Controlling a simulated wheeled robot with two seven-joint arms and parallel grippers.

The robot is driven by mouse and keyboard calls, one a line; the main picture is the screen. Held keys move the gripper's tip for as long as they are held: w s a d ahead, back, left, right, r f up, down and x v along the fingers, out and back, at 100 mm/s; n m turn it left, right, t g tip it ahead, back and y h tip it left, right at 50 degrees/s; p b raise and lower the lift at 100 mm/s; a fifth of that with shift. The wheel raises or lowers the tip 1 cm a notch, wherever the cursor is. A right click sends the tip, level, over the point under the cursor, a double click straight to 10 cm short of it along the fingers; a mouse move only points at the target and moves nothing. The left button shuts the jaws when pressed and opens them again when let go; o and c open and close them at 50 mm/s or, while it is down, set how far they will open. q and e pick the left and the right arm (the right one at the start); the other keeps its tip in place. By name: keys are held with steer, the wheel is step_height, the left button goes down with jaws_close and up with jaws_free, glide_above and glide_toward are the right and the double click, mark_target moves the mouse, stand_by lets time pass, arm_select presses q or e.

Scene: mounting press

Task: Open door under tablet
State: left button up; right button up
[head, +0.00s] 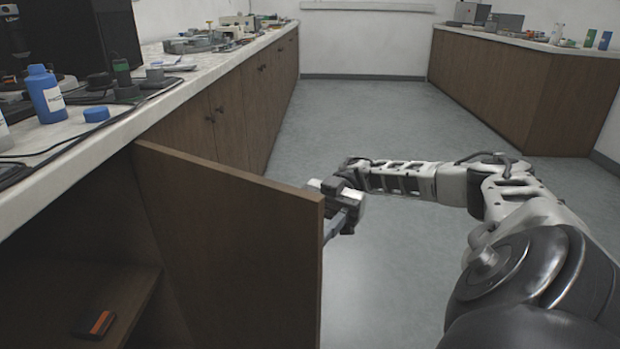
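A brown cabinet door (235,245) under the left counter stands swung well out from the cabinet front. Its free edge points toward the middle of the floor. My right gripper (336,215) is at the far side of the door, beside its free edge. The door partly hides the fingers, so I cannot tell whether they touch it or are open or shut. Inside the open cabinet, a shelf (60,285) carries a small dark item with an orange stripe (94,323). My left gripper is not in view. No tablet can be made out clearly.
The left counter (150,105) holds a blue bottle (45,93), a blue cap (96,114), cables and tools. More closed cabinet doors (250,100) line it. Another counter (490,80) stands at the back right. The grey floor (370,120) between them is clear.

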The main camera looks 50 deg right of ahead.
mark_target(312, 196)
steer(key=shift+r, duration=0.15)
steer(key=s+a+r+p, duration=0.1)
steer(key=r, duration=0.2)
steer(key=s+a+r+p, duration=0.1)
steer(key=r+p, duration=0.1)
steer(key=s+a+r+p, duration=0.1)
steer(key=r, duration=0.2)
steer(key=shift+a+r, duration=0.1)
steer(key=shift+r, duration=0.2)
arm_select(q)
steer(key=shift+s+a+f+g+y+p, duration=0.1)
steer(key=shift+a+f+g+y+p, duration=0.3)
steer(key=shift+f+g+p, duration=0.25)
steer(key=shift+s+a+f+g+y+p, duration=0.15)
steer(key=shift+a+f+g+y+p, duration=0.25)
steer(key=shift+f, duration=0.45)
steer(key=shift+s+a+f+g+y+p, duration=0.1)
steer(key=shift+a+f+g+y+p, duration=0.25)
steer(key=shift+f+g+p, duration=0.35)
arm_select(e)
steer(key=s+a+r, duration=0.4)
steer(key=s+a, duration=0.2)
steer(key=a, duration=0.1)
steer(key=shift+s, duration=0.2)
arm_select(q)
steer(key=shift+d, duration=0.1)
arm_select(e)
steer(key=shift+a, duration=0.1)
